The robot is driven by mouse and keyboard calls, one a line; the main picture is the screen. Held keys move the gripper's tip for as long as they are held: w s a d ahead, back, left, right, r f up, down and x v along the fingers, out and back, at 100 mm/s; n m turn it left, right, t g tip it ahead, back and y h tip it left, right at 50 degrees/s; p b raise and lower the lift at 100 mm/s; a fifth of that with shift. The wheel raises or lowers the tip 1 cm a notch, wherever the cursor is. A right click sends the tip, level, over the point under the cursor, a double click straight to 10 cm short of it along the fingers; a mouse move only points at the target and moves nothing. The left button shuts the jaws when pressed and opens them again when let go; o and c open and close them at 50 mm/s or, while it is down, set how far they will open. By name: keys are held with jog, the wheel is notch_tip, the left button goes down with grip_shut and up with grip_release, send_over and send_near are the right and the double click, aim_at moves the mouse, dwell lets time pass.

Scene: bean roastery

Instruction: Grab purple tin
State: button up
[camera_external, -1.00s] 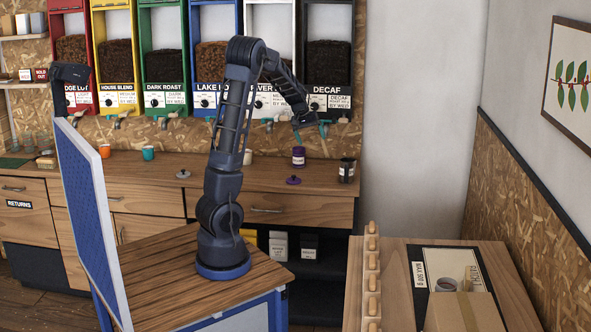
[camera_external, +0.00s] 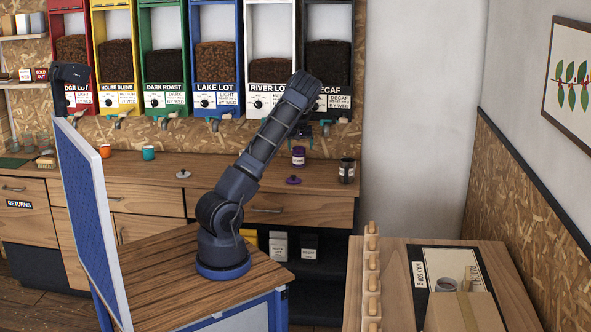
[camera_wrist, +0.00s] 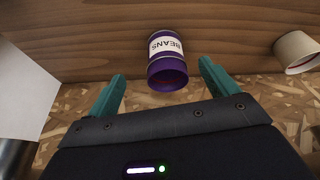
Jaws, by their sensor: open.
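The purple tin (camera_external: 298,157) stands upright on the back counter below the dispensers, with a white label. In the wrist view the tin (camera_wrist: 166,70) appears upside down, its label reading BEANS and its open top towards me. My gripper (camera_wrist: 161,70) is open, with teal fingers on either side of the tin's line in that view. The tin looks beyond the fingertips, with nothing between the fingers touching it that I can see.
A purple lid (camera_external: 293,180) lies on the counter (camera_external: 225,178) in front of the tin. A black tin (camera_external: 346,170) stands to its right. A pale cup (camera_wrist: 297,52) shows in the wrist view. Dispensers with taps (camera_external: 327,75) hang above the counter.

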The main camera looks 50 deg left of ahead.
aim_at(299, 157)
jog(key=shift+w+a+f, duration=0.3)
jog(key=shift+a, duration=0.25)
jog(key=shift+w+a+f, duration=0.25)
jog(key=shift+a+f, duration=0.05)
jog(key=shift+a, duration=0.2)
jog(key=shift+y, duration=0.3)
jog(key=shift+x, duration=3.7)
jog(key=c, duration=1.1)
